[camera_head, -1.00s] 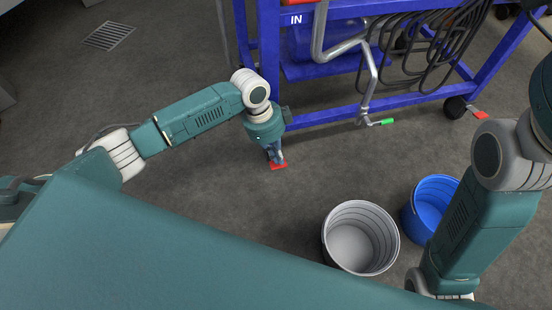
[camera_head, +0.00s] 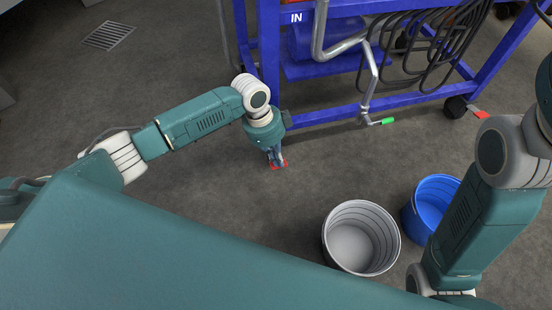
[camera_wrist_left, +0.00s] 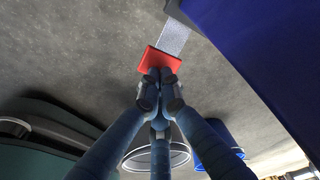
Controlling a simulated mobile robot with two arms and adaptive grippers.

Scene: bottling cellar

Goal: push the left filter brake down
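The left filter brake is a red pedal (camera_wrist_left: 160,61) on a grey metal arm in the left wrist view, beside the blue frame. In the head view it shows as a small bit of red (camera_head: 285,164) at the fingertips, mostly hidden by them. My left gripper (camera_head: 277,163) points down over it, fingers together with nothing between them. In the left wrist view the fingertips (camera_wrist_left: 160,76) overlap the pedal's near edge; contact is hard to tell. The right arm is at the right; its gripper is out of view.
The blue filter cart (camera_head: 325,116) stands behind the pedal, with a bent pipe with a green handle (camera_head: 387,121). Another red pedal (camera_head: 481,114) is by its right caster. A grey bucket (camera_head: 361,238) and blue bucket (camera_head: 431,205) stand to the right.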

